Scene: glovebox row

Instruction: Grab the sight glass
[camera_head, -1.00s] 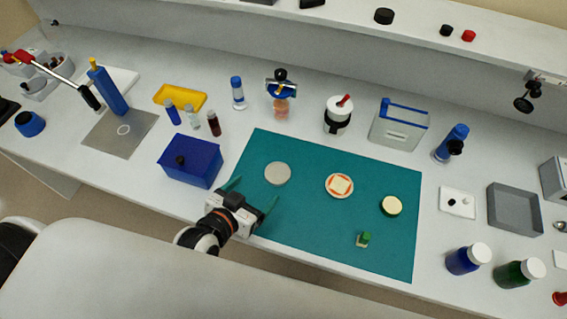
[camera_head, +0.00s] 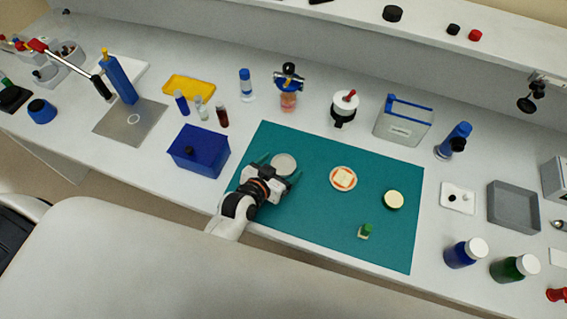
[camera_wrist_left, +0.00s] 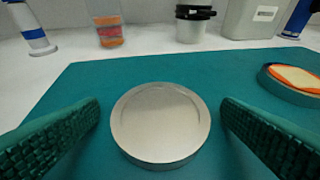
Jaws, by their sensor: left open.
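A flat round grey disc (camera_head: 284,162), which I take to be the sight glass, lies on the teal mat (camera_head: 310,205) near its left end. In the left wrist view the disc (camera_wrist_left: 160,125) has a smooth top with a faint inner ring and a short side wall. My left gripper (camera_wrist_left: 160,108) is open, with one green ribbed finger on each side of the disc and a visible gap to both. In the head view my left gripper (camera_head: 281,168) reaches the disc from the front. My right gripper is not in view.
On the mat stand a round dish with an orange ring and cream square (camera_head: 343,178), a cream-topped disc (camera_head: 394,200) and a small green-capped item (camera_head: 365,231). A blue box (camera_head: 198,152) stands left of the mat. Bottles and a canister (camera_head: 403,121) line the back.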

